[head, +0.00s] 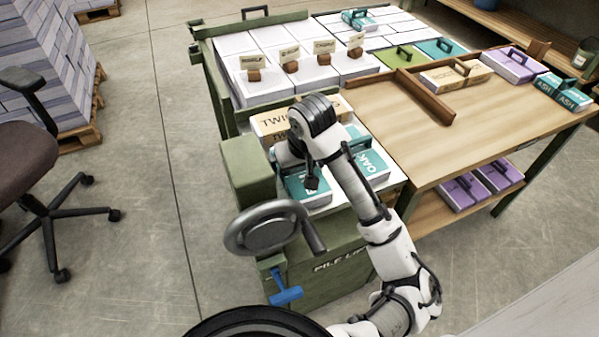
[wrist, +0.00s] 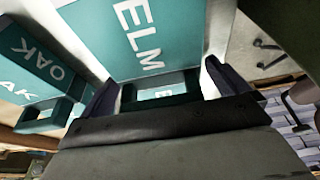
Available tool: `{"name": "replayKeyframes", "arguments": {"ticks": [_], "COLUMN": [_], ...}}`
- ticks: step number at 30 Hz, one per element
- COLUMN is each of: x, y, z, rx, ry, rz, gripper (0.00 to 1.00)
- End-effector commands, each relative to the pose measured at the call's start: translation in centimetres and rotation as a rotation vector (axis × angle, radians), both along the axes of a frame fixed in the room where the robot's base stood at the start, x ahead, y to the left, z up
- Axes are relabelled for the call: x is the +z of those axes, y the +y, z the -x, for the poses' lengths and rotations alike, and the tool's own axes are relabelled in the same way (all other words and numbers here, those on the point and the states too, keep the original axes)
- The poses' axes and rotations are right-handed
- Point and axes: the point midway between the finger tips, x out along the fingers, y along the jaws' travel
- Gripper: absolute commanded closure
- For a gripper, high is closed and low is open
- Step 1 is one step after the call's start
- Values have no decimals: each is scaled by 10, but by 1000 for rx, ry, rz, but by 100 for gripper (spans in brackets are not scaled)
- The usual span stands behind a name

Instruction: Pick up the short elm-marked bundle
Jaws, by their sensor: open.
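The teal elm-marked bundle (wrist: 140,35) has white ELM lettering on its face and a dark teal handle (wrist: 190,78). My gripper (wrist: 160,85) is open, with one dark finger at each side of the handle. Whether the fingers touch the handle I cannot tell. In the head view my gripper (head: 311,182) is over the bundle, its jaws hardly visible.
A teal OAK bundle (head: 373,168) lies close to the right; it also shows in the wrist view (wrist: 30,60). A tan TWI-marked bundle (head: 271,124) is behind. The handwheel (head: 266,228) stands in front. The wooden table (head: 480,118) to the right has much bare surface.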

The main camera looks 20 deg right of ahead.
Motion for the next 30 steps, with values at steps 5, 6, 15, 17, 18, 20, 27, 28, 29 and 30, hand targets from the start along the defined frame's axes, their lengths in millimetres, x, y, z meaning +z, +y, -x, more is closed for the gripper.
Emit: {"name": "replayKeyframes", "arguments": {"ticks": [5, 6, 15, 17, 18, 20, 27, 28, 29, 30], "x": [0, 0, 1, 1, 1, 1, 15, 19, 24, 31], "y": [0, 0, 0, 0, 0, 0, 0, 0, 0, 0], "z": [0, 0, 0, 0, 0, 0, 0, 0, -1, 0], "rx": [0, 0, 1, 1, 1, 1, 3, 2, 2, 2], "ry": [0, 0, 0, 0, 0, 0, -1, -2, -2, -2], "rz": [0, 0, 0, 0, 0, 0, 2, 2, 3, 3], "gripper": [16, 21, 53, 53, 53, 53, 53, 53, 53, 53]}}
